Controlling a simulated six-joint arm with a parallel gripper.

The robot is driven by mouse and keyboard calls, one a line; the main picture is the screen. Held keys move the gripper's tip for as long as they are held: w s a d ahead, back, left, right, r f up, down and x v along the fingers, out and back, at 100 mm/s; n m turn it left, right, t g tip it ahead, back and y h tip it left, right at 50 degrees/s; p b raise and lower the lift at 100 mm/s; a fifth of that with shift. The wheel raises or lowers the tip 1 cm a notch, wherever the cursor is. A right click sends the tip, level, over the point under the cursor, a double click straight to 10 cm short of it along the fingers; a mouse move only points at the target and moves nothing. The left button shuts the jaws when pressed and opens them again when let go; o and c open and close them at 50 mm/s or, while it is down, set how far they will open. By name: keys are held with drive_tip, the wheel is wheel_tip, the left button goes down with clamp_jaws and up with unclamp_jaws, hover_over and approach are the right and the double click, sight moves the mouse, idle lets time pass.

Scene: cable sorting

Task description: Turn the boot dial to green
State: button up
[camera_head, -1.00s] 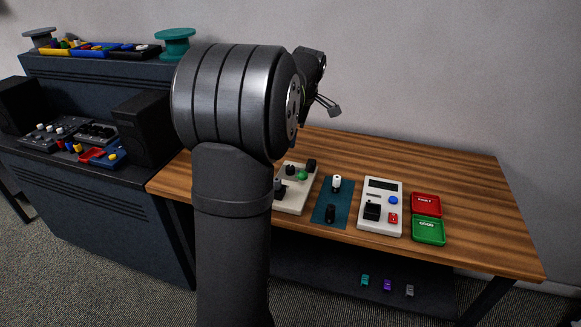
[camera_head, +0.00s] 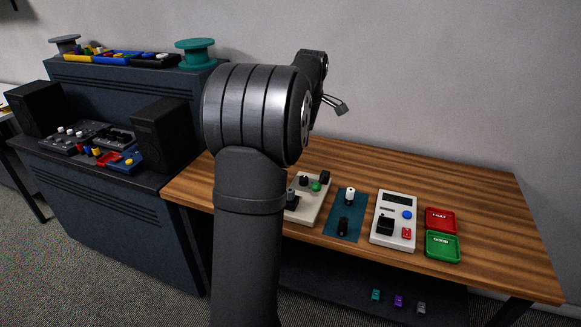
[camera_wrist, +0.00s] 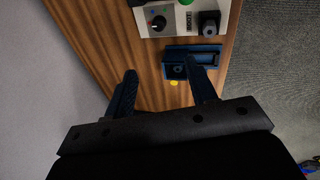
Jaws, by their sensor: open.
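A white panel (camera_head: 309,207) lies on the wooden table, partly hidden behind my arm in the head view. It carries a green knob (camera_head: 316,187) and several dark controls. In the wrist view the panel (camera_wrist: 174,22) is at the top, with a black round dial (camera_wrist: 158,22) with a pointer mark, a small label, and a larger black control (camera_wrist: 208,22). I cannot tell for certain which is the boot dial. My gripper (camera_head: 335,104) is above the table's back part. In the wrist view my gripper (camera_wrist: 161,78) is open and empty, apart from the panel.
A blue device (camera_wrist: 204,56) with a yellow button sits just below the panel in the wrist view. Right of the panel are a teal mat (camera_head: 345,216), a white meter (camera_head: 393,220), a red tray (camera_head: 441,221) and a green tray (camera_head: 442,246). The table's back right is clear.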

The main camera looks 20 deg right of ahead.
sight(303, 178)
drive_tip(key=w+a+f+n+g+h, duration=0.1)
drive_tip(key=w+a+f+g, duration=0.15)
drive_tip(key=w, duration=0.25)
drive_tip(key=w+a+f+g+h, duration=0.1)
drive_tip(key=w+f+g, duration=0.2)
drive_tip(key=w, duration=0.2)
drive_tip(key=shift+h, duration=0.3)
drive_tip(key=x, duration=1.7)
drive_tip(key=shift+w+f, duration=0.15)
drive_tip(key=shift+w, duration=0.05)
drive_tip(key=c, duration=1)
